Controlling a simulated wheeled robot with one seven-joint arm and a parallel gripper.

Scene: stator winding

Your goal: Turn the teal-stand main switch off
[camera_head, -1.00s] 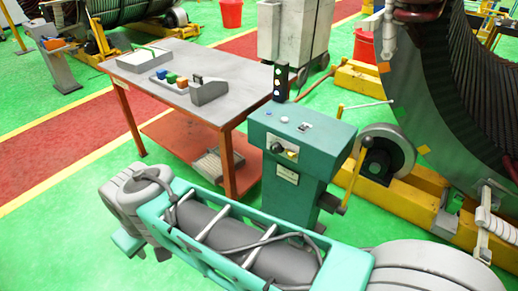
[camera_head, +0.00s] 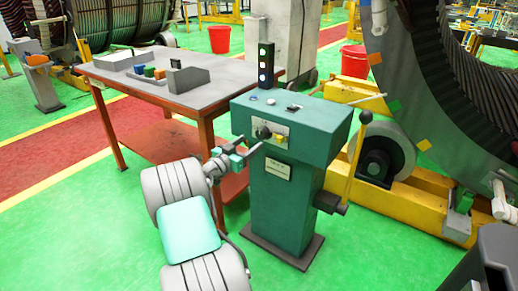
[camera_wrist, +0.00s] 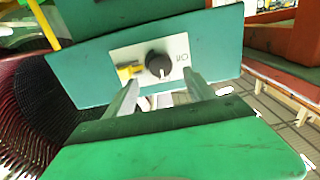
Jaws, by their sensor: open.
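The teal stand (camera_head: 285,195) stands upright on the floor in the head view. Its front panel has a pale plate with a black rotary knob (camera_head: 263,132), probably the main switch, and a yellow part (camera_head: 281,140) beside it. In the wrist view the black knob (camera_wrist: 158,65) shows a pale pointer line toward the bottom of the picture, with the yellow part (camera_wrist: 130,71) to its left. My gripper (camera_head: 250,153) is in front of the panel, open and empty. In the wrist view its fingertips (camera_wrist: 162,79) appear on either side of the knob, apart from it.
A signal light tower (camera_head: 266,65) stands behind the stand top. A grey table (camera_head: 205,103) with small coloured blocks is to the left. A yellow lever (camera_head: 355,160) and a wheel on a yellow frame are to the right.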

